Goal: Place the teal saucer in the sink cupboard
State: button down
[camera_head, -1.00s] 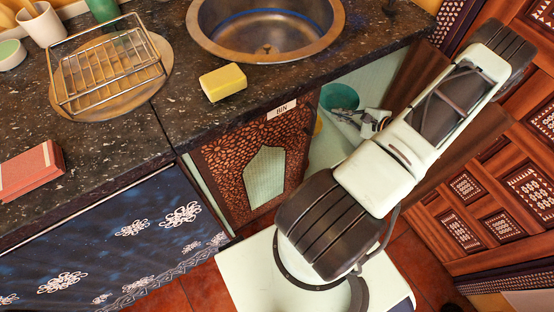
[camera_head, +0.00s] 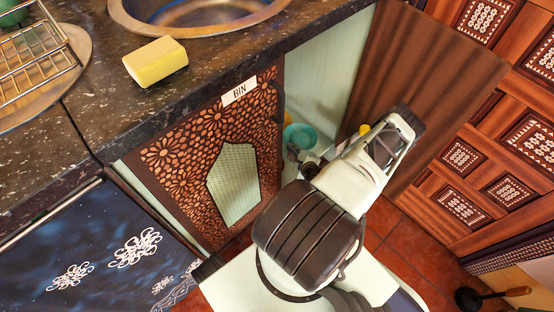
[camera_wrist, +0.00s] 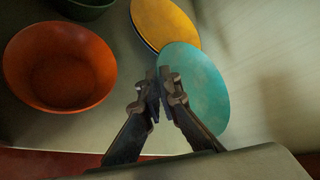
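The teal saucer (camera_wrist: 200,88) is in the wrist view, right of centre, partly covering a yellow plate. My gripper (camera_wrist: 160,84) has its fingertips close together at the saucer's left rim, one finger across its face; it looks shut on that rim. In the head view the teal saucer (camera_head: 300,136) is low inside the open sink cupboard (camera_head: 322,75), just beyond my gripper (camera_head: 298,160). My arm hides part of the cupboard floor. I cannot tell whether the saucer touches the floor.
An orange bowl (camera_wrist: 60,65), a dark green bowl (camera_wrist: 84,8) and stacked yellow plates (camera_wrist: 165,22) are inside. The open wooden door (camera_head: 400,85) is at the right, the BIN panel (camera_head: 180,165) at the left. A yellow sponge (camera_head: 156,62) lies on the counter.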

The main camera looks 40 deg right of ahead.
jog(key=shift+f+b, duration=1.2)
jog(key=shift+f, duration=1.7)
jog(key=shift+f, duration=0.15)
jog(key=c, duration=2.4)
grip_release()
jog(key=shift+s+r, duration=0.1)
jog(key=shift+r, duration=0.1)
